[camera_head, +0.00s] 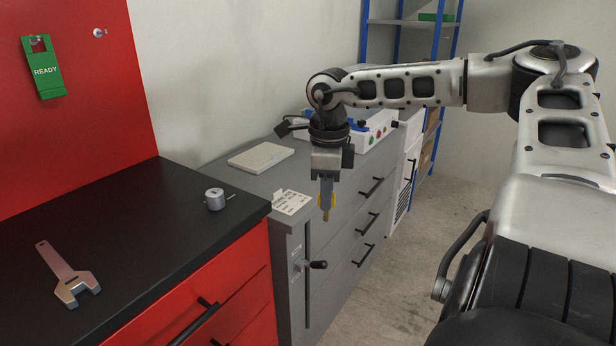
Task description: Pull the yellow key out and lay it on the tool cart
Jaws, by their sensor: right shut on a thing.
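The yellow key (326,206) is between the fingertips of my right gripper (326,188), partly hidden by them. The gripper points down and is shut on the key. The key's narrow end points down. It shows in front of the grey cabinet's (345,235) drawer side, near the top's front edge; I cannot tell how far it is from the cabinet. The tool cart, red with a black top (140,240), stands at the left, to the left of the key. My left gripper is not in view.
On the cart top lie a wrench (67,274) and a small metal cylinder with a thin pin (215,199). A green READY tag (44,71) hangs on the red panel. The cart's middle is bare.

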